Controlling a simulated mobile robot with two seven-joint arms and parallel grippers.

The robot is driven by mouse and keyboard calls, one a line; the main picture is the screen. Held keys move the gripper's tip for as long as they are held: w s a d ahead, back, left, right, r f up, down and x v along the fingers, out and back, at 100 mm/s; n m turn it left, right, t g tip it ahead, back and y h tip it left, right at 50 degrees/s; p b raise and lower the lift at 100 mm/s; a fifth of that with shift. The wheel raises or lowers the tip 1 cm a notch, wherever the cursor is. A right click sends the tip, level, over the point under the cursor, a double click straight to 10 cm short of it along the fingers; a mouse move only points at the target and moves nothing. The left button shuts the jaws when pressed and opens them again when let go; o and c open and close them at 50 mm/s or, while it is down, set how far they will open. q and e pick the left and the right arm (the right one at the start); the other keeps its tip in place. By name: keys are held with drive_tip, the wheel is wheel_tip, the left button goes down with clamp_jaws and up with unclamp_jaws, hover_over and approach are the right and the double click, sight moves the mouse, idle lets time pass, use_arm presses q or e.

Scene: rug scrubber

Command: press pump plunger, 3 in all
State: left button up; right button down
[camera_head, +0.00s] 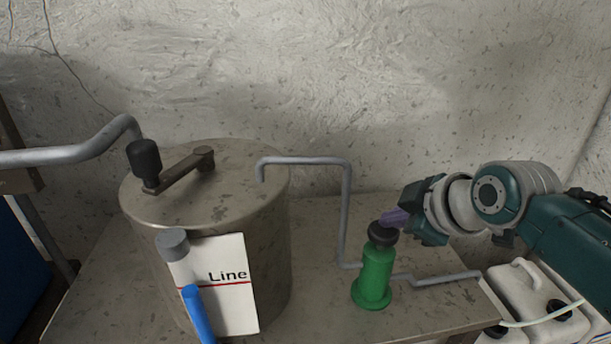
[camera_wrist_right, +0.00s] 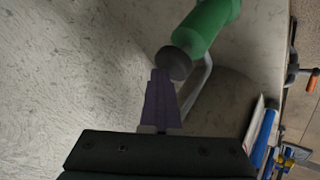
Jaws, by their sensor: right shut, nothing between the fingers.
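A green pump (camera_head: 375,277) stands upright on the table, right of the metal tank. Its black plunger cap (camera_head: 382,233) is on top. My right gripper (camera_head: 395,217) comes in from the right, and its purple fingers are shut and empty at the upper edge of the cap. In the right wrist view the fingers (camera_wrist_right: 160,80) point at the black cap (camera_wrist_right: 174,63) of the green pump (camera_wrist_right: 207,25); the tips look very close to it, but I cannot tell if they touch. My left gripper does not show.
A large metal tank (camera_head: 274,265) with a crank (camera_head: 180,170) on its lid stands on the table (camera_head: 330,310) at the left. A bent grey pipe (camera_head: 346,205) runs from tank to pump. A white canister (camera_head: 522,290) sits at the lower right.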

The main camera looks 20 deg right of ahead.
sight(390, 234)
drive_tip(key=shift+f, duration=0.45)
drive_tip(key=shift+r, duration=0.1)
drive_tip(key=shift+s+r+p, duration=0.1)
drive_tip(key=shift+r+p, duration=1.9)
drive_tip(key=shift+r, duration=0.3)
drive_tip(key=shift+p, duration=0.3)
wheel_tip(390, 234, up, 5)
drive_tip(key=p, duration=0.5)
